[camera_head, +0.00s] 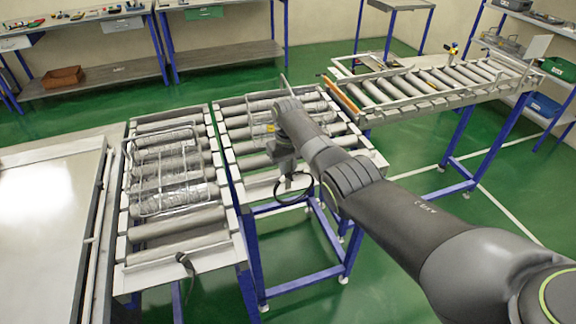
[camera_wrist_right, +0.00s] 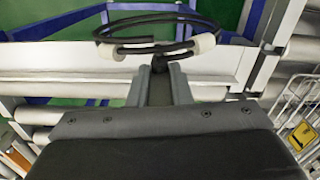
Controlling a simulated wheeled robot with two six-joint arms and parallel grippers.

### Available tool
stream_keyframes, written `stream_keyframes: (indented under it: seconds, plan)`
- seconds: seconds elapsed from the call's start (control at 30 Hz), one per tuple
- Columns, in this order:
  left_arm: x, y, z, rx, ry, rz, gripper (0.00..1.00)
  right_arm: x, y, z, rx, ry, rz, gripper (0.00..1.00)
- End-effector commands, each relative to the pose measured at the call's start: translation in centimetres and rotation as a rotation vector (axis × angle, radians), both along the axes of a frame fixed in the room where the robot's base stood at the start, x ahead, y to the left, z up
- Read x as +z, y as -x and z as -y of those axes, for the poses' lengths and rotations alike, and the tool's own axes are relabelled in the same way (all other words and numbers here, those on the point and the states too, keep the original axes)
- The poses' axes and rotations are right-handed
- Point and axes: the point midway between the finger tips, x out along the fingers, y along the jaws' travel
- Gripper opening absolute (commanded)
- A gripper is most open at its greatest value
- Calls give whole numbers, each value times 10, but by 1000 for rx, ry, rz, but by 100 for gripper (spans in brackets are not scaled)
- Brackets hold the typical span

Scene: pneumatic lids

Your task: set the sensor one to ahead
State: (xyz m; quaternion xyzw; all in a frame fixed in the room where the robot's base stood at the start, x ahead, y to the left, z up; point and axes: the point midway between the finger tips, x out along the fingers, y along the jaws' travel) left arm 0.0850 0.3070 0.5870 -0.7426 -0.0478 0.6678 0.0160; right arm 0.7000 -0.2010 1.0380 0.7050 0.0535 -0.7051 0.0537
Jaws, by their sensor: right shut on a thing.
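My right gripper (camera_head: 284,172) reaches down over the front edge of the middle roller conveyor (camera_head: 262,190). In the right wrist view my right gripper (camera_wrist_right: 160,72) is shut on a small dark part at the conveyor's rail. A looped black cable (camera_wrist_right: 150,20) with pale end pieces lies just beyond the fingertips; it also shows in the head view (camera_head: 293,190). This may be sensor one, but I see no label, and the fingers hide the held part. A similar dark part (camera_head: 185,262) sits at the front of the left conveyor. My left gripper is not in view.
A wire basket (camera_head: 165,172) lies on the left conveyor. Another wire frame with a yellow label (camera_wrist_right: 303,133) is at the right of the wrist view. A third roller conveyor (camera_head: 425,85) stands at the back right. Green floor is open behind the conveyors.

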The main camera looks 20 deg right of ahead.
Motion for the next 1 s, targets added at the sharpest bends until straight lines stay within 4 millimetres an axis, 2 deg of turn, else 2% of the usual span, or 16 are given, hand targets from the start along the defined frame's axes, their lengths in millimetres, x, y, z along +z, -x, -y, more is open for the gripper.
stream_keyframes:
  seconds: [0.3,0.77,0.8,0.93,1.0]
  plan:
    - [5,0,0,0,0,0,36,0,0,0,-105,0,0,0]
    - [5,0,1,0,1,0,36,0,0,0,-119,0,0,0]
    - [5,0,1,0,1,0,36,0,0,0,-118,0,0,22]
    - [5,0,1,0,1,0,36,0,0,0,-118,0,0,39]
    - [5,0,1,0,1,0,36,0,0,0,-118,0,0,40]
